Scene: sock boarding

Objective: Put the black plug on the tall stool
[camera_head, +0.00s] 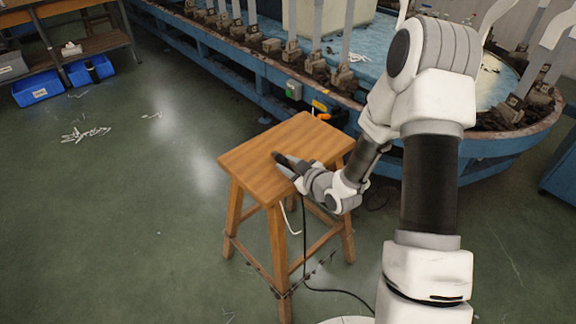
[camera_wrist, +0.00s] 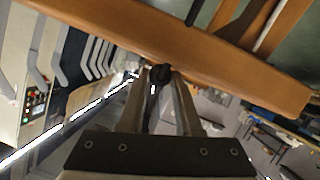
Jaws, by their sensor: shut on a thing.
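The tall stool (camera_head: 262,146) is wooden with a square top and stands on the floor in the middle of the head view. Its wood crosses the upper part of the wrist view (camera_wrist: 240,65). My gripper (camera_head: 286,166) is at the front right part of the stool top in the head view. In the wrist view its fingers (camera_wrist: 160,82) are shut on the small black plug (camera_wrist: 160,73), which shows dark against the wood. I cannot tell whether the plug touches the stool.
A black cable (camera_head: 304,240) hangs beside the stool and runs along the floor. A blue round machine (camera_head: 270,75) with upright boards curves behind it. Blue bins (camera_head: 38,89) and a shelf stand at the upper left. The floor left of the stool is mostly clear, with white scraps (camera_head: 85,134).

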